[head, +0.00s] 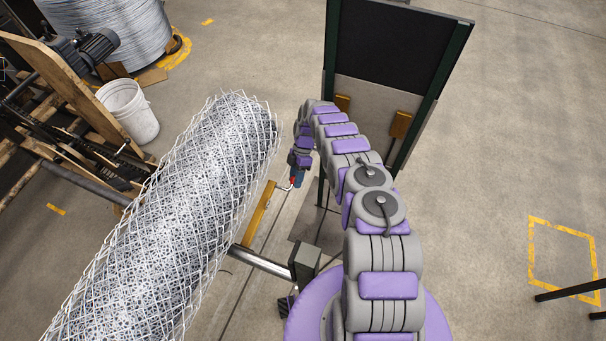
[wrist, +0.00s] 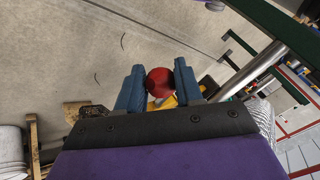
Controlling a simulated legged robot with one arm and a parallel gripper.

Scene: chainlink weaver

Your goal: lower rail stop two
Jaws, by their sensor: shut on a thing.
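My gripper (head: 297,180) is at the end of my purple and grey arm, right of the mesh roll in the head view. Its blue fingers are shut on a red ball knob (wrist: 160,82), which sits between them in the wrist view. In the head view a small bent metal handle runs from the knob toward a yellow bar (head: 259,213). The bar slants beside the roll, and part of it shows behind the knob in the wrist view. I cannot tell which part is rail stop two; fingers and knob hide the handle in the wrist view.
A large chainlink roll (head: 185,215) lies at left above a metal rail (head: 262,262). A dark-framed panel (head: 390,60) with orange blocks (head: 401,124) stands behind my arm. A white bucket (head: 128,110) and wire coil (head: 125,35) are at the back left. Floor at right is mostly clear.

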